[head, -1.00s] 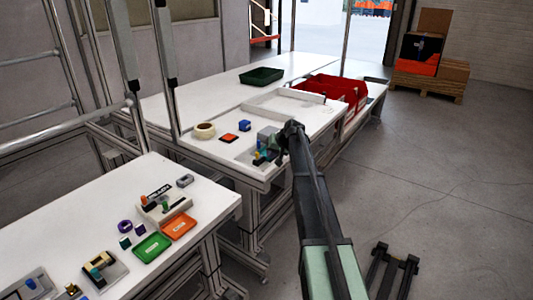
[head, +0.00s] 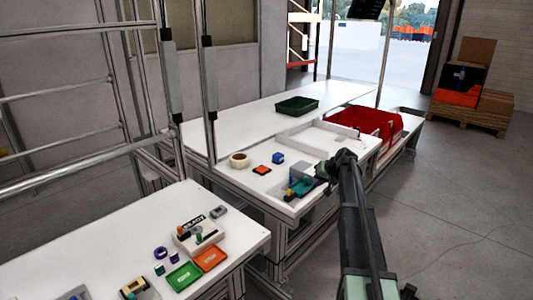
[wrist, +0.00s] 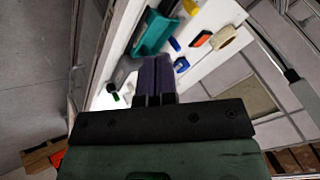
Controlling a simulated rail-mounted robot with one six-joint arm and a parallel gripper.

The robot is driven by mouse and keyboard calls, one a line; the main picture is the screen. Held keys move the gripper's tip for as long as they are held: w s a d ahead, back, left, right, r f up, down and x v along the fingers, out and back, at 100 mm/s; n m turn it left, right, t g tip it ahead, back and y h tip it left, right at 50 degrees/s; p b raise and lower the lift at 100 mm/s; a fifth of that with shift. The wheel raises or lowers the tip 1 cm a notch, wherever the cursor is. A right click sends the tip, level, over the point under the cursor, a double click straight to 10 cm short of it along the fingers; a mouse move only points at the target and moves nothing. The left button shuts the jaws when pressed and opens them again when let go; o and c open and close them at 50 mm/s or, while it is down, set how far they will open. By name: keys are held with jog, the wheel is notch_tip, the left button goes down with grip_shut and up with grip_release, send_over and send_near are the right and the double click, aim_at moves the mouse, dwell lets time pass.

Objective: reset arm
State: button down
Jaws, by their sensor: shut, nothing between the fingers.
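My arm (head: 357,225) reaches out over the right edge of the second white table (head: 262,190). My gripper (wrist: 155,68) shows in the wrist view with its dark purple fingers together and nothing between them. In the head view its tips are hidden behind my wrist. A teal fixture (head: 301,186) with small coloured parts stands on the table corner close to my gripper; it also shows in the wrist view (wrist: 153,34), just past the fingertips. I cannot tell from these views whether they touch.
A tape roll (head: 239,160), an orange block (head: 262,170) and a blue block (head: 278,158) lie left of the fixture. A red bin (head: 368,122) and a green tray (head: 297,106) stand behind. The near table holds orange (head: 210,258) and green (head: 184,276) trays. Floor at right is clear.

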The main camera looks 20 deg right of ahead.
jog(key=s+a+f+n+g+h, duration=0.1)
jog(key=s+a+g, duration=0.2)
jog(key=s+a, duration=1.2)
jog(key=s+a+f+n+g+h+p, duration=0.1)
jog(key=s+a+n+g+h, duration=0.1)
jog(key=s+a, duration=1.3)
jog(key=s+g, duration=0.1)
jog(key=s, duration=0.5)
jog(key=shift+s+f+h, duration=0.15)
jog(key=shift+f+h, duration=0.05)
jog(key=shift+h, duration=0.1)
